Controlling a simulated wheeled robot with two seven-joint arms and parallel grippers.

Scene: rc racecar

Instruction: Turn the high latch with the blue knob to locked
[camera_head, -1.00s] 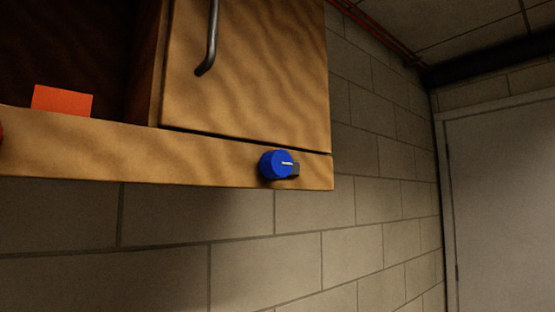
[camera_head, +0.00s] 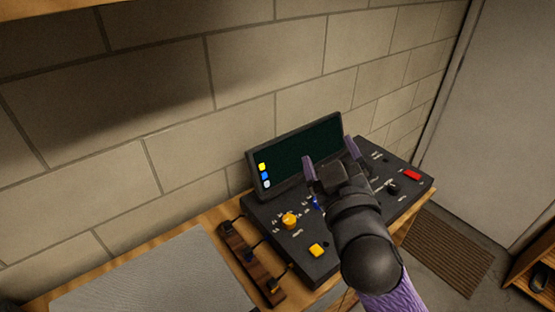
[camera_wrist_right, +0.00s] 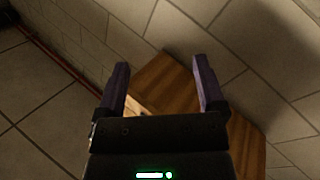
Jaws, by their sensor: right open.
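The high latch with the blue knob is in neither current view. My right gripper (camera_head: 331,158) is in the head view, in front of the console, its two purple fingers spread and pointing up and away. In the right wrist view the gripper (camera_wrist_right: 161,65) is open, with nothing between its fingers. Beyond them is a wooden box-like body (camera_wrist_right: 165,80) against the block wall, probably the cabinet seen from below; no knob shows on it. My left gripper is not in view.
A black console (camera_head: 290,245) with a tilted screen (camera_head: 300,150), a yellow knob (camera_head: 289,220) and a red button (camera_head: 412,175) stands on a wooden bench. A grey mat (camera_head: 160,280) lies left of it. A door (camera_head: 490,110) is at the right.

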